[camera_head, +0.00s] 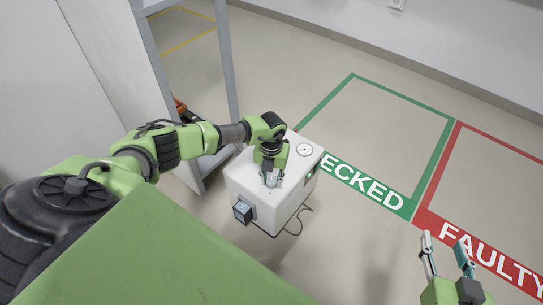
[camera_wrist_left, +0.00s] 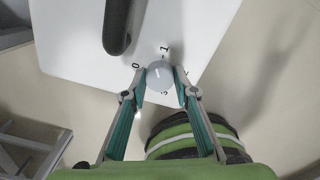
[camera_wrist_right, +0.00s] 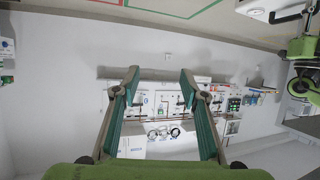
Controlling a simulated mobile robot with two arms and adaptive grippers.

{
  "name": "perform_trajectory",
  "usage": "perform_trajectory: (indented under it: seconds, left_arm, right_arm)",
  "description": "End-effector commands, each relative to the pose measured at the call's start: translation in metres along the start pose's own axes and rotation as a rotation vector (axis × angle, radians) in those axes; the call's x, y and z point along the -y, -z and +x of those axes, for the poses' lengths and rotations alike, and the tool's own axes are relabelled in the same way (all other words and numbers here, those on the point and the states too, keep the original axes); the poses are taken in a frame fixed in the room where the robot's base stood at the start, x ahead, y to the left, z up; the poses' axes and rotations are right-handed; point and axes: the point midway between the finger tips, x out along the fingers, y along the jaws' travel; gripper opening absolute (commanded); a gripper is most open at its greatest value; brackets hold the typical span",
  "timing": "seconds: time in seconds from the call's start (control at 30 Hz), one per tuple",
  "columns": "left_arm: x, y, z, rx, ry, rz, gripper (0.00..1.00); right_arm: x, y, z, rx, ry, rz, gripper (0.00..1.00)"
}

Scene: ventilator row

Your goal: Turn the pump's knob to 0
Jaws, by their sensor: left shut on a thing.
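The pump (camera_head: 245,190) is a white box on the floor, with a round gauge (camera_head: 304,149) on its top. My left gripper (camera_head: 272,181) points down at the pump's top and is shut on the round grey knob (camera_wrist_left: 160,76), a finger on each side. In the left wrist view a 0 stands left of the knob, a 1 above it and a 3 partly hidden below it. A short pale mark shows on the knob's face, but which number it points at is unclear. My right gripper (camera_head: 449,254) is open and empty, away from the pump.
A dark handle (camera_wrist_left: 116,25) rises from the pump's top near the knob. A grey metal frame (camera_head: 228,70) stands behind left. A cable lies on the floor beside the pump. Green CHECKED (camera_head: 365,187) and red FAULTY (camera_head: 490,250) floor zones to the right are empty.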

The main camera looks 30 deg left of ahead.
Motion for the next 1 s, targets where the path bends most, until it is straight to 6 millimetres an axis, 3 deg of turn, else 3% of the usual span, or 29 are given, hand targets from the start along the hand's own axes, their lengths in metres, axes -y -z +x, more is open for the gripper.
perform_trajectory:
  seconds: [0.17, 0.3, 0.43, 0.5, 0.77, 0.8, 1.0]
  left_arm:
    - [0.000, 0.000, -0.004, 0.001, 0.000, -0.140, 0.05]
    - [0.001, 0.000, -0.004, 0.000, 0.001, -0.250, 0.05]
    - [0.001, 0.000, -0.004, 0.000, 0.000, -0.354, 0.05]
    - [0.001, 0.000, -0.004, 0.000, 0.001, -0.409, 0.05]
    - [0.000, 0.000, -0.004, 0.001, 0.000, -0.624, 0.05]
    - [0.000, -0.001, -0.004, 0.001, 0.000, -0.658, 0.05]
    - [0.000, -0.001, -0.004, 0.001, 0.000, -0.811, 0.05]
  right_arm:
    - [-0.009, -0.066, -0.025, 0.316, -0.019, 0.003, 0.40]
    - [-0.015, -0.115, -0.060, 0.561, -0.033, 0.008, 0.40]
    - [-0.019, -0.153, -0.103, 0.788, -0.045, 0.016, 0.40]
    - [-0.020, -0.163, -0.122, 0.871, -0.049, 0.019, 0.40]
    - [-0.020, -0.144, -0.126, 0.859, -0.048, 0.019, 0.40]
    - [-0.020, -0.158, -0.116, 0.872, -0.046, 0.019, 0.40]
    - [-0.019, -0.198, -0.088, 0.894, -0.041, 0.019, 0.40]
